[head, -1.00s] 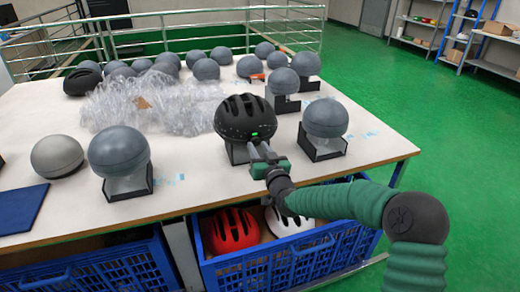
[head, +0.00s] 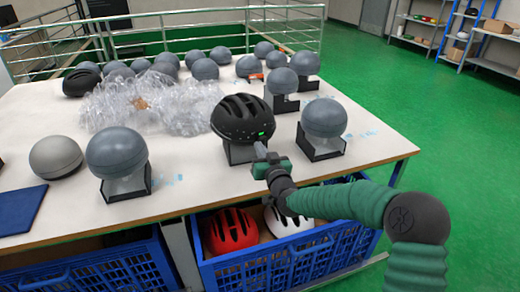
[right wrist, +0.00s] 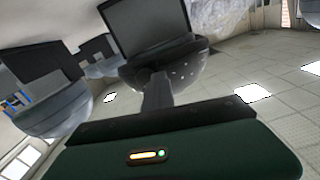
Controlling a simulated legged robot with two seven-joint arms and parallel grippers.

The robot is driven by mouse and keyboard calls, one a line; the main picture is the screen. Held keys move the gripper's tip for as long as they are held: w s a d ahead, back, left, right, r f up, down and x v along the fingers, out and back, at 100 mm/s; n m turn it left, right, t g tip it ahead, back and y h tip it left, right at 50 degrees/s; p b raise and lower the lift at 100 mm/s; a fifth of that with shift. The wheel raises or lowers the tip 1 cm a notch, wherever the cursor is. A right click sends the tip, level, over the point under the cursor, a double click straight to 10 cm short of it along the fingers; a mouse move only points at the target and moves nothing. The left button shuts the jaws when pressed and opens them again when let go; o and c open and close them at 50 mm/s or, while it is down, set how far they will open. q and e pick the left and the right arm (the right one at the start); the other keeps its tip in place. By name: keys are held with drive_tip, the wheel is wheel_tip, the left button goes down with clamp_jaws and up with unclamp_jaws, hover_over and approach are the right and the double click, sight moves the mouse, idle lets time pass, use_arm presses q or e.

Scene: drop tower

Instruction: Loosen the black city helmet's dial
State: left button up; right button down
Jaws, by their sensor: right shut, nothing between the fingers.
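A black helmet (head: 243,112) with vents sits on a headform on a dark stand (head: 238,152) near the table's front edge. A small green light shows low on its near side; I cannot clearly make out the dial. My right gripper (head: 261,150) is shut and empty, its tips just below the light. Whether they touch the helmet I cannot tell. In the right wrist view the shut fingers (right wrist: 157,90) point at the helmet's dotted rim (right wrist: 180,75), with the dark stand (right wrist: 150,30) above in the picture. My left gripper is not in view.
Grey headforms on stands flank the helmet at left (head: 117,152) and right (head: 324,118). Clear plastic wrap (head: 150,103) and another black helmet (head: 82,82) lie farther back. Below the table edge, a blue crate (head: 300,262) holds a red helmet (head: 232,230) and a white one.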

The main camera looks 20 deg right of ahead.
drive_tip(key=shift+d, duration=0.15)
drive_tip(key=c, duration=2)
unclamp_jaws()
drive_tip(key=o, duration=0.9)
drive_tip(key=shift+o, duration=0.2)
drive_tip(key=s+p, duration=0.2)
drive_tip(key=s, duration=1.4)
drive_tip(key=shift+s+d, duration=0.2)
drive_tip(key=shift+s, duration=0.15)
